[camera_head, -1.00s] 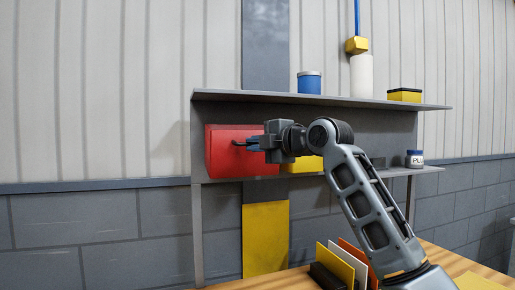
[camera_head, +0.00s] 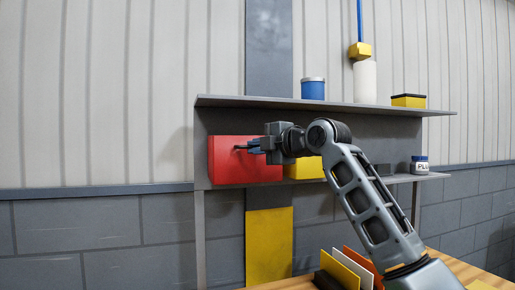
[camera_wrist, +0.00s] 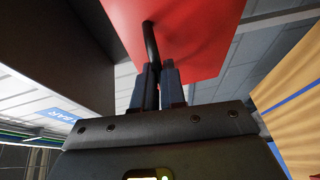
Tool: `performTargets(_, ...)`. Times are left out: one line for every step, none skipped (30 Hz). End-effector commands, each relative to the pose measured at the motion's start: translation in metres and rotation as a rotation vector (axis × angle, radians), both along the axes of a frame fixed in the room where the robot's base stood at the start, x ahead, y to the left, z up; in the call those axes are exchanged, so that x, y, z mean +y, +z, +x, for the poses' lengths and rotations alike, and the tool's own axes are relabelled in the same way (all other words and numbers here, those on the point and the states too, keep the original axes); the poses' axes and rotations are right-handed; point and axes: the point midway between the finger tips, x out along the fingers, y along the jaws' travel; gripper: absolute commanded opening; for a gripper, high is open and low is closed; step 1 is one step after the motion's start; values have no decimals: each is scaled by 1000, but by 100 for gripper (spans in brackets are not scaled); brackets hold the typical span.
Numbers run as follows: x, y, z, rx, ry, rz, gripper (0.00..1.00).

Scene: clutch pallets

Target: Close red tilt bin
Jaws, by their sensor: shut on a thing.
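The red tilt bin (camera_head: 232,170) sits on the lower shelf at its left end, and its front looks upright or nearly so in the head view. My gripper (camera_head: 247,148) is at the bin's front, shut on the dark bar handle. In the wrist view the red front (camera_wrist: 200,35) fills the top, and the dark handle (camera_wrist: 150,42) runs down between the fingers of my gripper (camera_wrist: 153,82). The bin's opening and inside do not show.
A yellow bin (camera_head: 305,168) stands right of the red one, partly behind my arm. A blue can (camera_head: 313,90), a white cylinder (camera_head: 365,82) and a yellow box (camera_head: 408,101) stand on the upper shelf (camera_head: 330,104). Upright coloured boards (camera_head: 352,265) stand on the wooden table below.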

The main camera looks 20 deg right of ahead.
Motion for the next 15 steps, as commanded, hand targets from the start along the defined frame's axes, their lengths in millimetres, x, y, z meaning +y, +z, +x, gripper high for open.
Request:
performTargets(-2, 17, -1, -33, -5, 3, 0)
performTargets(-2, 17, -1, -33, -5, 2, 0)
performTargets(-2, 17, -1, -33, -5, 2, 0)
performTargets(-2, 17, -1, -34, -5, 3, 0)
performTargets(-2, 17, -1, -34, -5, 3, 0)
performTargets(-2, 17, -1, -34, -5, 3, 0)
performTargets(-2, 17, -1, -34, -5, 3, 13)
performTargets(-2, 17, -1, -34, -5, 4, 16)
performTargets(-2, 17, -1, -34, -5, 4, 20)
performTargets(-2, 17, -1, -33, -5, 3, 23)
performTargets(-2, 16, -1, -33, -5, 3, 26)
performTargets(-2, 16, -1, -32, -5, 3, 30)
performTargets(-2, 15, -1, -31, -5, 4, 32)
performTargets(-2, 15, -1, -31, -5, 4, 35)
performTargets(-2, 14, -1, -29, -5, 3, 35)
